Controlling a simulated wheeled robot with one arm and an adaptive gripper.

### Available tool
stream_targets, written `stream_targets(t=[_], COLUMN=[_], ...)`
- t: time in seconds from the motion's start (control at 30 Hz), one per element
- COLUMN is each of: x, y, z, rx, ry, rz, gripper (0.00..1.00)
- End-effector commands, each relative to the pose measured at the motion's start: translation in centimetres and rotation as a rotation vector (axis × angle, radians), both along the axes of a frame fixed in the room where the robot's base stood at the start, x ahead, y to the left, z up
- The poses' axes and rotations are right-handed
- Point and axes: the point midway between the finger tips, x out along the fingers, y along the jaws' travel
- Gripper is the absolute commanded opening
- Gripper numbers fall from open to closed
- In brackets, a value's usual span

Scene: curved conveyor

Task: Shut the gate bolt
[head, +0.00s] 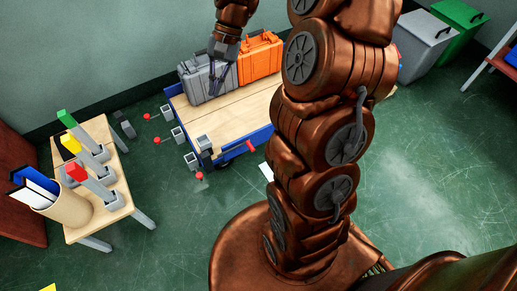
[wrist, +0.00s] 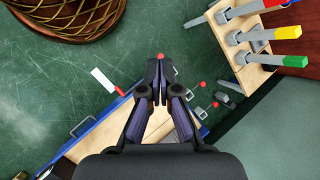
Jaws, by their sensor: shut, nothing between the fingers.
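I cannot tell for certain which part is the gate bolt. Several small red balls on thin rods and grey blocks stand by the left end of a blue-edged wooden platform (head: 215,125). One red ball (head: 199,176) is nearest the camera, and another red ball (head: 146,116) is farther back. My gripper (head: 221,80) is shut and empty, pointing down in front of the grey case. In the wrist view its tips (wrist: 160,62) meet, with a red ball (wrist: 161,55) showing just past them; touching or apart cannot be told.
A grey case (head: 207,80) and an orange case (head: 260,57) stand on the platform. A small table (head: 115,200) at left holds green, yellow and red-topped levers and a tan holder. Grey and green bins (head: 460,17) stand far right. Green floor is open at right.

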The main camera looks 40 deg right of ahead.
Motion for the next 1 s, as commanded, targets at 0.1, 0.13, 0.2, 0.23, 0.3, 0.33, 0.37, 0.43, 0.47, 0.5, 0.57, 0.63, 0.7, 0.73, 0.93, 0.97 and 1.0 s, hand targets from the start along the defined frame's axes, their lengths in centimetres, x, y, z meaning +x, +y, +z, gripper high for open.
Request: stream_targets(t=[0.1, 0.13, 0.2, 0.23, 0.3, 0.33, 0.37, 0.43, 0.47, 0.5, 0.57, 0.63, 0.7, 0.73, 0.93, 0.97, 1.0], x=[2.4, 2.8, 4.0, 4.4, 5.3, 5.6, 6.0, 6.4, 6.6, 6.8, 6.9, 6.8, 6.6, 6.4, 5.0, 4.8, 4.6], y=[-2.6, -3.3, -5.0, -5.7, -7.6, -8.4, -9.2, -11.2, -12.1, -13.3, -15.1, -17.4, -19.5, -20.4, -25.0, -25.5, -26.0], z=[-5.2, -6.3, -8.6, -9.8, -12.4, -13.5, -14.7, -17.5, -18.8, -20.5, -22.9, -26.0, -28.9, -30.2, -36.2, -36.7, -37.3], rx=[0.033, 0.041, 0.055, 0.061, 0.075, 0.08, 0.084, 0.096, 0.099, 0.103, 0.108, 0.112, 0.112, 0.113, 0.106, 0.105, 0.104], ry=[0.038, 0.05, 0.068, 0.078, 0.102, 0.111, 0.121, 0.148, 0.16, 0.176, 0.198, 0.227, 0.253, 0.266, 0.328, 0.333, 0.338], rz=[-0.107, -0.132, -0.195, -0.223, -0.288, -0.316, -0.343, -0.41, -0.439, -0.478, -0.535, -0.606, -0.672, -0.699, -0.843, -0.858, -0.874], gripper=[0.0, 0.0, 0.0, 0.0, 0.0, 0.0, 0.0, 0.0, 0.0, 0.0, 0.0, 0.0, 0.0, 0.0, 0.0, 0.0, 0.0])
